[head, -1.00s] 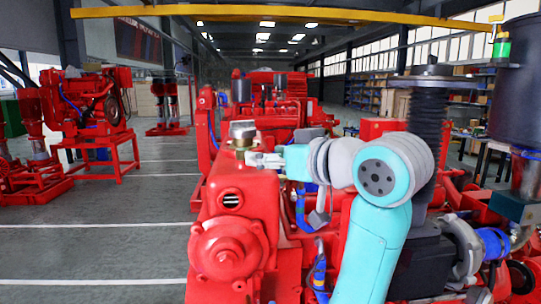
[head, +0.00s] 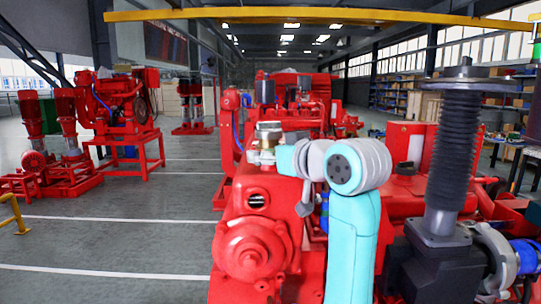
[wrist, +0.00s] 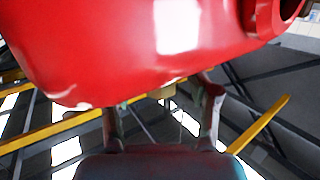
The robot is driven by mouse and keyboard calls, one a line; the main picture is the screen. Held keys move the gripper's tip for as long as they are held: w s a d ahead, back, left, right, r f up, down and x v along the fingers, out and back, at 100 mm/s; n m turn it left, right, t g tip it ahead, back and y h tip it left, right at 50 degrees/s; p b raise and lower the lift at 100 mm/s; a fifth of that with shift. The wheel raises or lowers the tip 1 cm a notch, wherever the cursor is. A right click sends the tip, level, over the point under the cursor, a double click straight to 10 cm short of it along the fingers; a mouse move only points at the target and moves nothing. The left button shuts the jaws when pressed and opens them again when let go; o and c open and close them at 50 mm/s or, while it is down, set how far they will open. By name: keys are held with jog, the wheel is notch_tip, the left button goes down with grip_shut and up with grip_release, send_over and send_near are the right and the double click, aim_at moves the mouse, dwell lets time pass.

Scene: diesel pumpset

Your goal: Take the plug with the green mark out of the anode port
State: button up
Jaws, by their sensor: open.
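I cannot make out the plug with the green mark or the anode port in either view. My gripper (wrist: 163,98) is open; its two fingers reach up from the bottom of the wrist view, one on each side. A smooth red casing (wrist: 150,50) fills the top of that view, close to the fingertips; I cannot tell if they touch it. A small yellowish piece shows between the fingers, and I cannot tell what it is.
A black ribbed column (head: 455,150) and a blue-banded pipe (head: 525,257) stand at the right. More red machinery (head: 125,105) stands at the left, with a yellow rail (head: 14,215) near the edge. The grey floor (head: 110,240) at the left is open.

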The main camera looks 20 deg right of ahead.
grip_shut()
jog(key=shift+y, duration=0.3)
jog(key=n+g+y, duration=0.1)
jog(key=n+y, duration=0.1)
jog(key=shift+d+f+y, duration=0.1)
jog(key=shift+y, duration=0.2)
jog(key=shift+n+g+y, duration=1.7)
jog(key=shift+n+y, duration=0.3)
jog(key=shift+c, duration=1.2)
grip_release()
